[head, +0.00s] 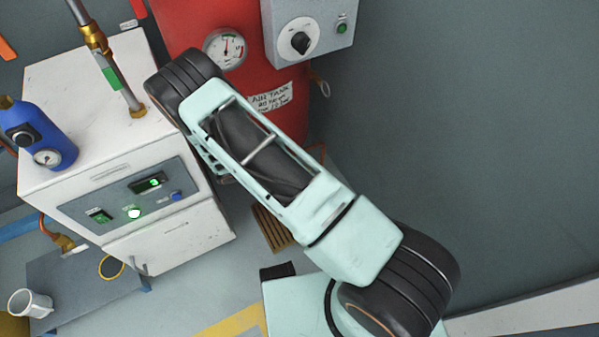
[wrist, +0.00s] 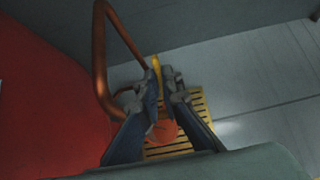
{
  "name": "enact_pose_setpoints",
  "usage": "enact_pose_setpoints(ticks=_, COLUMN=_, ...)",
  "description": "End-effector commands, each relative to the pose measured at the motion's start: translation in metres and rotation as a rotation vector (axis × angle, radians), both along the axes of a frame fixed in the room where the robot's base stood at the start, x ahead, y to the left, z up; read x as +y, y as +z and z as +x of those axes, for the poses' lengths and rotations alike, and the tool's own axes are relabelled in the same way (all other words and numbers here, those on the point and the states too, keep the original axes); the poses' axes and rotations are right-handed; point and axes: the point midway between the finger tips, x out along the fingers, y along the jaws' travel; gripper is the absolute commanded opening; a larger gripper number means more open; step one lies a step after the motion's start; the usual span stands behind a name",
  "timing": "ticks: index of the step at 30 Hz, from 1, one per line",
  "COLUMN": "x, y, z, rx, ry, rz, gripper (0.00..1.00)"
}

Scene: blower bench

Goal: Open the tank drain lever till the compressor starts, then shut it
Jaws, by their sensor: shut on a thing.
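The red air tank (head: 185,22) stands behind my arm in the head view, with a round gauge (head: 226,48) and a handwritten label (head: 270,102). The tank's red side (wrist: 45,100) fills the left of the wrist view. My gripper (wrist: 165,90) is low beside it, shut on a narrow yellow piece, which looks like the drain lever (wrist: 157,66); its end shows past the fingertips. A copper pipe (wrist: 100,50) bends around close to the fingers. The valve body is mostly hidden by the fingers. My arm hides the gripper and lever in the head view.
A grey control box (head: 285,45) with a black knob and green button is on the tank's upper right. A white cabinet (head: 75,80) with lit green indicators stands at left. A yellow floor grate (wrist: 185,142) and an orange round thing (wrist: 163,131) lie below the gripper.

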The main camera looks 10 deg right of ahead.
Motion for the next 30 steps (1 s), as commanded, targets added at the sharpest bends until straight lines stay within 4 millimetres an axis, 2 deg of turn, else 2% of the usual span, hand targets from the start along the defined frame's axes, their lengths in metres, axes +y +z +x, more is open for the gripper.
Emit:
enact_pose_setpoints(ticks=14, x=0.001, y=0.000, z=-0.001, rx=-0.002, ry=0.001, rz=-0.008, gripper=0.00)
enact_pose_setpoints(ticks=15, x=0.001, y=0.000, z=-0.001, rx=-0.002, ry=0.001, rz=-0.008, gripper=0.10)
enact_pose_setpoints(ticks=16, x=0.001, y=0.000, z=-0.001, rx=-0.002, ry=0.001, rz=-0.008, gripper=0.13)
enact_pose_setpoints(ticks=25, x=0.001, y=0.001, z=-0.001, rx=-0.002, ry=0.001, rz=-0.009, gripper=0.13)
enact_pose_setpoints(ticks=30, x=0.001, y=0.014, z=0.000, rx=-0.004, ry=0.001, rz=-0.007, gripper=0.13)
